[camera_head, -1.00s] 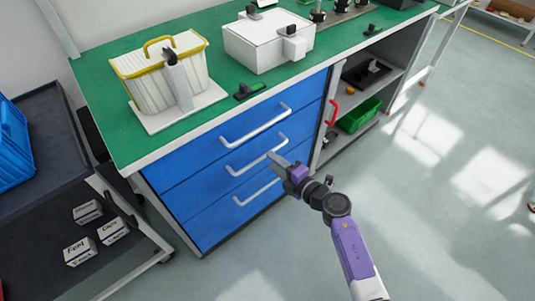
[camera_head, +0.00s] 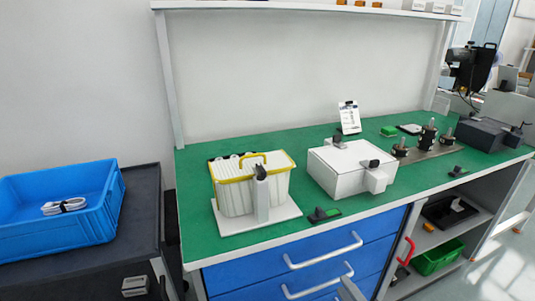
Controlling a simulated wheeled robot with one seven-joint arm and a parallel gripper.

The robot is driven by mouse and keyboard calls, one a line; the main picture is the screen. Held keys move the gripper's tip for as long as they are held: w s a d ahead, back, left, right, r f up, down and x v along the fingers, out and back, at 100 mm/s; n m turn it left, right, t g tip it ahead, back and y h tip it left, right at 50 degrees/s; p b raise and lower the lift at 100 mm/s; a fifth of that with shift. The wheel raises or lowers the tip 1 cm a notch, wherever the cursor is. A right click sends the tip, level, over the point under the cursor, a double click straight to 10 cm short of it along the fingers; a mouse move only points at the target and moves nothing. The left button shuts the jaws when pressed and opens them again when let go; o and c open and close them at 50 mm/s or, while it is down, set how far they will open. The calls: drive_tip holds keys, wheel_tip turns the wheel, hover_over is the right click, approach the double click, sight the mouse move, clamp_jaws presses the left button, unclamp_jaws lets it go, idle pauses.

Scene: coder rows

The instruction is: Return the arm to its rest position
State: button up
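Only the grey tip of my gripper (camera_head: 350,289) shows, at the bottom edge of the head view. It is in front of the blue drawers (camera_head: 300,271), close to a lower drawer handle in the picture. I cannot tell whether it touches the handle or whether its fingers are apart. The rest of my arm is out of the frame. The visible drawers look shut.
The green-topped workbench (camera_head: 400,197) carries a yellow-rimmed white basket (camera_head: 235,198), a white box (camera_head: 340,171) and dark fittings (camera_head: 428,134). A blue crate (camera_head: 60,222) with a white cable coil (camera_head: 64,206) stands left. Open shelves hold a green bin (camera_head: 438,258).

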wheel_tip(320, 180, up, 6)
drive_tip(key=s+m+t+h, duration=0.1)
drive_tip(key=s+m+t, duration=0.1)
drive_tip(key=s+m, duration=0.1)
drive_tip(key=s+a+r+m+g+h+p, duration=0.1)
drive_tip(key=s+r+m, duration=0.4)
drive_tip(key=s, duration=0.8)
drive_tip(key=s+a+r+m+g+h+p, duration=0.1)
drive_tip(key=s+r+m+p, duration=0.3)
drive_tip(key=s, duration=0.9)
drive_tip(key=s+a+r+m+g+h+p, duration=0.1)
drive_tip(key=s+r+m+p, duration=0.2)
drive_tip(key=s+r+m, duration=0.4)
drive_tip(key=s+m, duration=0.1)
drive_tip(key=s, duration=0.5)
drive_tip(key=shift+a, duration=0.2)
drive_tip(key=shift+s, duration=0.1)
